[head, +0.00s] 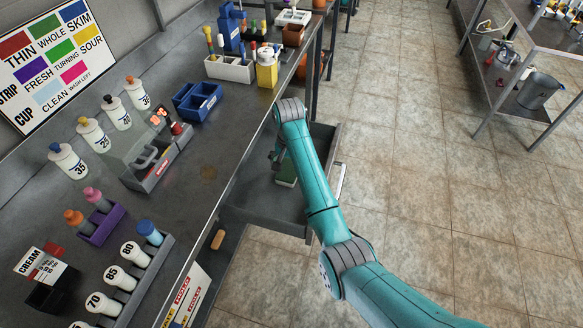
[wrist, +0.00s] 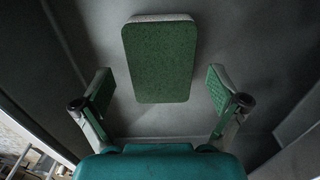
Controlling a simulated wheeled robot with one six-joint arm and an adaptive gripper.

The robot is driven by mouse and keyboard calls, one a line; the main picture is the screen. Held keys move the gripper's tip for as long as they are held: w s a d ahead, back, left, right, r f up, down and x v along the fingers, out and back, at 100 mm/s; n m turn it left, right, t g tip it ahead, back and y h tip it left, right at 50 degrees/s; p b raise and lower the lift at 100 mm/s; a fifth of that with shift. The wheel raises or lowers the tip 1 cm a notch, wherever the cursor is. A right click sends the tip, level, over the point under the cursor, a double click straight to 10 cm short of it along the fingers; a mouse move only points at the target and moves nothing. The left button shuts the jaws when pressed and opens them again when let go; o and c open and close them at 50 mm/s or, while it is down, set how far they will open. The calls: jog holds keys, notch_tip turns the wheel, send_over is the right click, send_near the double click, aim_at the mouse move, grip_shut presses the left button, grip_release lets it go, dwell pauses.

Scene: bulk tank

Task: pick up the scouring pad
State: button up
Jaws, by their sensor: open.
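The scouring pad (wrist: 160,62) is a green rounded rectangle with a pale layer at its far edge. It lies flat on the grey floor of an open drawer or tray (head: 250,198) below the bench top. In the head view a small part of the pad (head: 287,172) shows beside my arm. My gripper (wrist: 160,90) is open above it, one finger on each side of the pad in the wrist view, both apart from it. In the head view the gripper (head: 277,158) is mostly hidden behind my arm.
The tray's walls stand close around my gripper. The metal bench top (head: 205,170) is to the left, with a blue divided bin (head: 198,101), a grey device (head: 155,158) and several labelled bottles. The tiled floor (head: 400,160) to the right is clear up to a shelf rack (head: 530,100).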

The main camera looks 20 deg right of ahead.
jog(key=shift+a+f, duration=0.15)
jog(key=shift+f, duration=0.65)
jog(key=c, duration=0.8)
